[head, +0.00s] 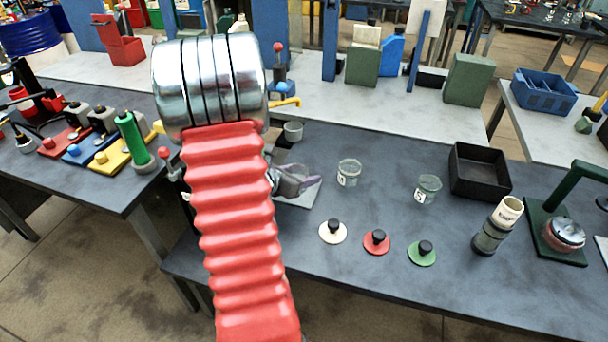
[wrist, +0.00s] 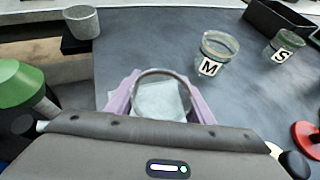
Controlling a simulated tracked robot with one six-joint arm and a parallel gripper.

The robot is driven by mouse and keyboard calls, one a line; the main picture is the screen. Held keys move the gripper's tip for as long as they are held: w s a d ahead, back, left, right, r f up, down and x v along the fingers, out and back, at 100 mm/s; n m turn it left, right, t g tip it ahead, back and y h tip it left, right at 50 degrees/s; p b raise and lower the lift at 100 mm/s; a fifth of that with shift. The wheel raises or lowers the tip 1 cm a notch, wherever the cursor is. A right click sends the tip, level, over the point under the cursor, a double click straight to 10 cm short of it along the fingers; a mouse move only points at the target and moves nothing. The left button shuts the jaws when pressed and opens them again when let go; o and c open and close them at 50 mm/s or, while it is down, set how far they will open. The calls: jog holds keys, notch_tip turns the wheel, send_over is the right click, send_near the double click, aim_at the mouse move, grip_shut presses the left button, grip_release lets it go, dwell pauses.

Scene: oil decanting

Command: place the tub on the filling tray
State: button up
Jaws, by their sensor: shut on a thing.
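My gripper (wrist: 160,108) has purple fingers and is shut on a clear round tub (wrist: 161,76), one finger on each side. The tub's open mouth faces the wrist camera, and a pale square shape shows through it. In the head view my gripper (head: 294,181) is over a flat light-grey plate (head: 306,196), likely the filling tray. There the held tub is mostly hidden by my gripper and arm. I cannot tell if the tub touches the plate.
Clear tubs marked M (wrist: 218,48) and S (wrist: 286,41) stand to the right. Cream (head: 333,232), red (head: 376,242) and green (head: 422,253) knobbed lids lie in front. A grey cup (head: 293,131) stands behind.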

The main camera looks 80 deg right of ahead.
jog(key=shift+f, duration=0.1)
jog(key=o, duration=1.1)
jog(key=shift+w+a+r, duration=0.25)
jog(key=shift+a+r, duration=0.05)
jog(key=shift+r, duration=0.05)
jog(key=v, duration=1.1)
jog(key=shift+a, duration=0.1)
